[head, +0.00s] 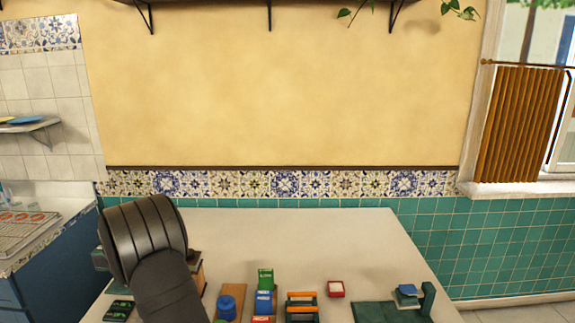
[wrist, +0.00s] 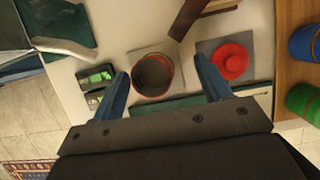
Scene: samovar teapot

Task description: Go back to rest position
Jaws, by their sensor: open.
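My gripper (wrist: 163,82) is open in the wrist view, with its two blue fingers apart and nothing held between them. A round, open-topped dark vessel with a reddish rim (wrist: 152,92) stands on a grey square and shows between the fingers. The height of the fingers above it cannot be told. A red round lid-like piece with a knob (wrist: 231,62) lies on a dark grey square beside the right finger. In the head view my dark arm covers the left of the table, and the gripper is hidden.
The pale table (head: 330,235) is clear at its back. A blue canister (head: 226,303), a green box (head: 265,279), an orange-topped rack (head: 302,296), a red-edged box (head: 336,289) and a green stand (head: 428,300) line the front. A wooden board (wrist: 291,62) lies at the right.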

